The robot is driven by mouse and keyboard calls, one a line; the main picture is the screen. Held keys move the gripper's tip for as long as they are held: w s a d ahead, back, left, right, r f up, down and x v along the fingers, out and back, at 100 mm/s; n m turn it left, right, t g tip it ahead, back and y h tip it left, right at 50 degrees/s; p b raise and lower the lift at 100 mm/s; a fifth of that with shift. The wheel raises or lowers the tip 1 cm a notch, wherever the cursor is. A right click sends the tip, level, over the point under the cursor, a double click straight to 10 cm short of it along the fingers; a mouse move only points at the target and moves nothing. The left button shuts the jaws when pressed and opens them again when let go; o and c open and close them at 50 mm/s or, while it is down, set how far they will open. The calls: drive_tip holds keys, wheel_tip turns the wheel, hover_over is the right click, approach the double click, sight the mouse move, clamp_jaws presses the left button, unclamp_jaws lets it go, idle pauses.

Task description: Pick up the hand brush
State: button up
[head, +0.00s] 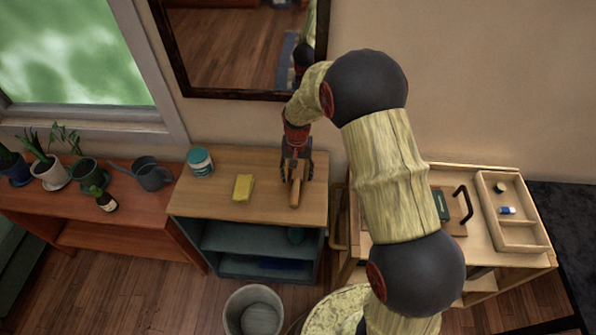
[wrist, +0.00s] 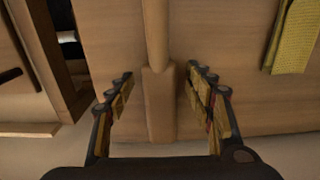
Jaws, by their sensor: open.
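The wooden hand brush (head: 295,194) lies on the light wooden cabinet top (head: 270,211), near its right side, with its handle toward the front edge. In the wrist view the brush's wider block (wrist: 159,108) sits between my fingers, and its narrow handle (wrist: 156,35) runs up the picture. My gripper (head: 297,172) is open above the back part of the brush. In the wrist view my gripper (wrist: 158,78) has a finger on each side of the block, with visible gaps. Any bristles are hidden.
A mirror (head: 240,45) hangs on the wall behind. A wooden cart (head: 515,245) with a tray is at the right. A bin (head: 252,305) stands in front.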

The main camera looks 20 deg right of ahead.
drive_tip(key=c, duration=0.4)
clamp_jaws()
idle(0.4)
